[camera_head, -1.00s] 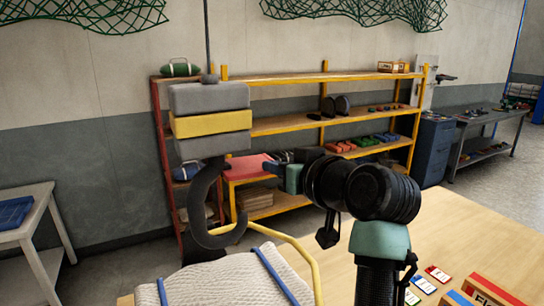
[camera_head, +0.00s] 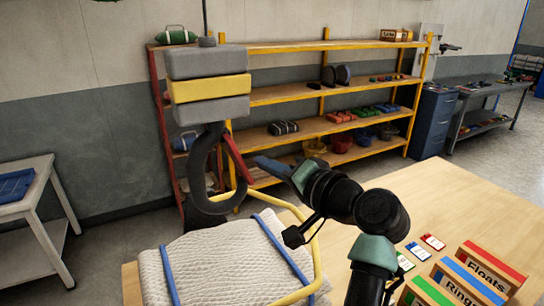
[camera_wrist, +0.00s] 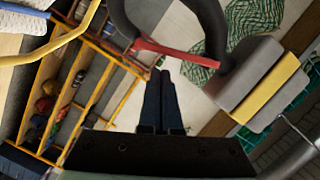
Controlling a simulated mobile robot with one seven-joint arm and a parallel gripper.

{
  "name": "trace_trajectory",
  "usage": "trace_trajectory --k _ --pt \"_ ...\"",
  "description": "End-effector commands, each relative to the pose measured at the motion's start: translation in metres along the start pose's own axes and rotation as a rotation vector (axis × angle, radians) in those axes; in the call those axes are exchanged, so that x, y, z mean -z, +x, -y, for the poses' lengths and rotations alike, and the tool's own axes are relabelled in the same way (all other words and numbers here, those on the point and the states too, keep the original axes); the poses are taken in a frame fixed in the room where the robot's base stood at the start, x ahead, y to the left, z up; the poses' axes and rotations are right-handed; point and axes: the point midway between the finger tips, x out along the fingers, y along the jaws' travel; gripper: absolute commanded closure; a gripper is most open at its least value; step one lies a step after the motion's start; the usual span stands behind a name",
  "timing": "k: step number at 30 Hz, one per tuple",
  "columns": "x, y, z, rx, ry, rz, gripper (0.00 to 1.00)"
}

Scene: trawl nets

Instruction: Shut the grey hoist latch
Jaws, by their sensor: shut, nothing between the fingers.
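The grey hoist block (camera_head: 208,62), with a yellow band, hangs at left with a dark hook (camera_head: 196,170) below it. The latch is a red bar (camera_head: 238,160) slanting down and right from the hook's neck towards its tip. In the wrist view the latch (camera_wrist: 172,52) spans the hook's mouth, its far end overlapping the hook tip; whether they touch I cannot tell. My gripper (camera_head: 262,164) is shut and empty, just right of the latch. In the wrist view its fingertips (camera_wrist: 160,76) lie close beside the bar; contact is unclear.
Below the hook is a pale woven bundle (camera_head: 222,258) with blue straps and a yellow tube frame (camera_head: 315,255). A wooden table (camera_head: 460,215) with labelled boxes (camera_head: 480,275) and cards lies right. Shelves (camera_head: 300,88) stand behind, a grey bench (camera_head: 30,215) at left.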

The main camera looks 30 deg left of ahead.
Motion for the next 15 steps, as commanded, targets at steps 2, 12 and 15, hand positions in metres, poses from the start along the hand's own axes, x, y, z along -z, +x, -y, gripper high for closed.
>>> trace_trajectory --k 2,12,15 --pt "-0.004 0.001 -0.001 0.014 0.051 0.001 1.00" --pt "-0.013 0.003 -0.003 0.047 0.183 0.000 1.00" --pt "-0.014 0.004 -0.004 0.051 0.198 0.000 1.00"
